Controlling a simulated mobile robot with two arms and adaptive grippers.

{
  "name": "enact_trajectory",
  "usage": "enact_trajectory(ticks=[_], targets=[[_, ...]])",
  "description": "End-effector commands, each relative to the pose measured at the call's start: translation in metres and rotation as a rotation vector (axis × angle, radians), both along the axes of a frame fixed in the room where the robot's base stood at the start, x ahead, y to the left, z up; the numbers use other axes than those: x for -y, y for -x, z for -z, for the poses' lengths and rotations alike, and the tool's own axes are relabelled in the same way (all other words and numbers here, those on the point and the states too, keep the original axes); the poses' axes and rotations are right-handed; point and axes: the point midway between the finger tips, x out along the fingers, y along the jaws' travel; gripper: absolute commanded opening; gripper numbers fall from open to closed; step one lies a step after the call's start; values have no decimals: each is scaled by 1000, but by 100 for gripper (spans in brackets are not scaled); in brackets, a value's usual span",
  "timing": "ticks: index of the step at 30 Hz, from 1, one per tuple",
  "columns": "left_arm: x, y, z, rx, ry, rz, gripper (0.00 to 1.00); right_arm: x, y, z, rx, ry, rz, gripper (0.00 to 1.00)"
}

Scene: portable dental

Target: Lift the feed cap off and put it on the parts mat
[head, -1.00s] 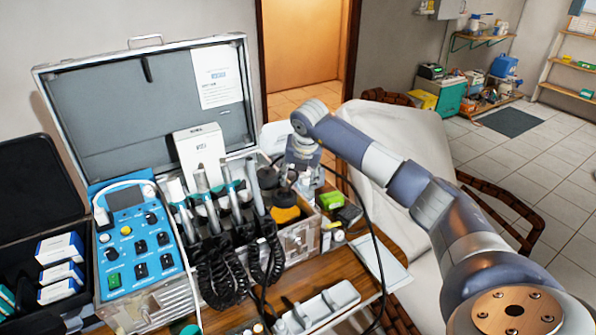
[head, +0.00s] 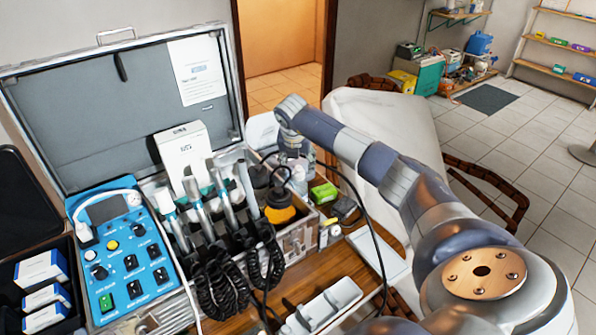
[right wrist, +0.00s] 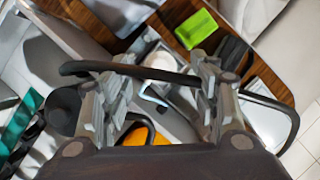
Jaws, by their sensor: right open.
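Two dark round caps stand in the right end of the open metal case: one cap (head: 258,177) at the back, the other cap (head: 278,198) above an orange-yellow base (head: 281,215). I cannot tell for sure which is the feed cap. My right gripper (right wrist: 157,95) is open, pointing down over this end of the case, with nothing visibly held. In the right wrist view a dark round cap (right wrist: 62,106) lies left of the fingers, and orange (right wrist: 143,134) shows between them. A pale flat sheet (head: 388,257), possibly the parts mat, lies right of the case. My left gripper is out of view.
A black cable (head: 362,205) loops beside my right gripper and across its wrist view. Handpieces with coiled cords (head: 215,285) and a blue control panel (head: 125,255) fill the case's left. A green box (head: 323,193) and a grey tray (head: 325,308) are nearby.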

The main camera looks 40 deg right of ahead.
Motion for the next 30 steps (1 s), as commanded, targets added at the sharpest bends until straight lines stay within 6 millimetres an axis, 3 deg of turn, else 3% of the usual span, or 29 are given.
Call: enact_trajectory(ticks=[9,20,25,30], targets=[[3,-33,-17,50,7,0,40,10,-9,33,-3,-2,0,55],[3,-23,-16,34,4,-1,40,12,-10,39,-2,0,-1,55],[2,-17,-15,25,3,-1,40,12,-10,38,-1,-1,-1,17],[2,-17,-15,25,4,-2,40,12,-11,38,0,0,-1,17]])
